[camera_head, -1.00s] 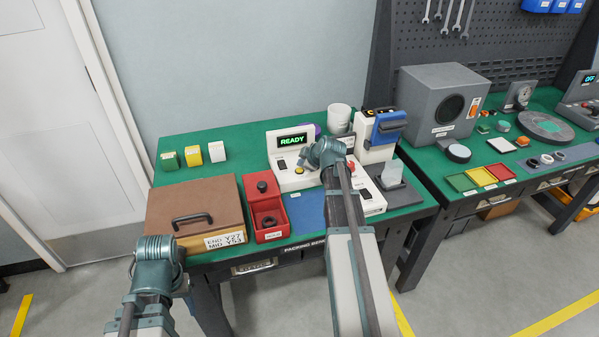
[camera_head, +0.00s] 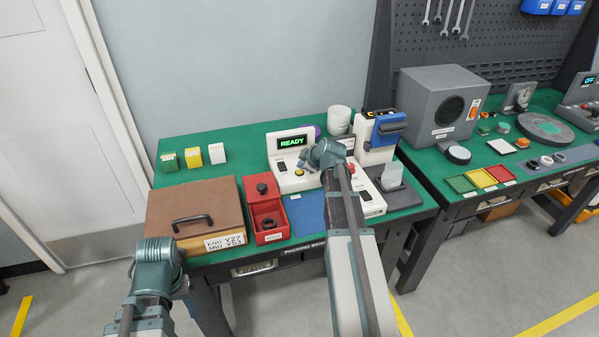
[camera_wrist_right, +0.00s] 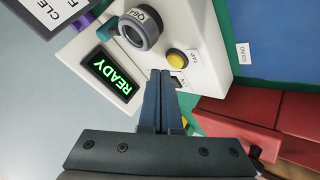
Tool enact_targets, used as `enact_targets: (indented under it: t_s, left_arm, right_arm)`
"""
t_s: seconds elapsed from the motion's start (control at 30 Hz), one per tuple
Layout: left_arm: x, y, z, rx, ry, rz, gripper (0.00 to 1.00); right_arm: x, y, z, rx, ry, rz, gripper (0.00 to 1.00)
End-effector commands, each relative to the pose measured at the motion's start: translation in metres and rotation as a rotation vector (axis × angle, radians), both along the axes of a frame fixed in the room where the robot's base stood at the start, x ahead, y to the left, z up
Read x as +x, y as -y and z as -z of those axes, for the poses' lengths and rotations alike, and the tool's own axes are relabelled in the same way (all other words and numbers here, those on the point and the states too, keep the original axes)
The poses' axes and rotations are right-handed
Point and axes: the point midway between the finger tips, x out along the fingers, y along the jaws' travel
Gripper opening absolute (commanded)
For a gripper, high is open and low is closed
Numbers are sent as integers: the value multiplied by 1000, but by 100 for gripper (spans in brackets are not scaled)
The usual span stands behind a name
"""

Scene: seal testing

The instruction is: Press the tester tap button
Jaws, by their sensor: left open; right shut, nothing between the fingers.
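The tester is a white unit (camera_head: 278,162) with a green READY display (camera_head: 292,141), which also shows in the right wrist view (camera_wrist_right: 112,74). Its yellow button (camera_wrist_right: 176,59) sits beside a small TAP label on the white panel; it also shows in the head view (camera_head: 299,172). My right gripper (camera_wrist_right: 161,72) is shut and empty. Its fingertips appear just beside the yellow button, close to a small dark switch (camera_wrist_right: 178,84); I cannot tell whether they touch the panel. My left gripper (camera_head: 162,250) is open, in front of the bench's left end, its fingers mostly hidden.
A round grey knob (camera_wrist_right: 141,29) stands on the panel near the fingers. A red box (camera_head: 264,216), a brown case (camera_head: 192,205) and a blue mat (camera_head: 307,214) lie along the bench front. A white cup (camera_head: 339,119) and a blue-and-white device (camera_head: 383,134) stand behind.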

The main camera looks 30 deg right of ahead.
Motion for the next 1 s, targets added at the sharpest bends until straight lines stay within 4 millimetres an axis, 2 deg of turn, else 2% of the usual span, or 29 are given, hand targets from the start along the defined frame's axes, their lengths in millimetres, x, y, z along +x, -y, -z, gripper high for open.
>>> enact_targets:
  t_s: [0.7, 1.0]
  left_arm:
    - [0, 0, 0, 0, 0, 0, 63]
    - [0, 0, 9, 0, 0, 0, 63]
  right_arm:
    - [0, 0, 0, 0, 0, 0, 0]
    - [0, 0, 9, 0, 0, 0, 0]
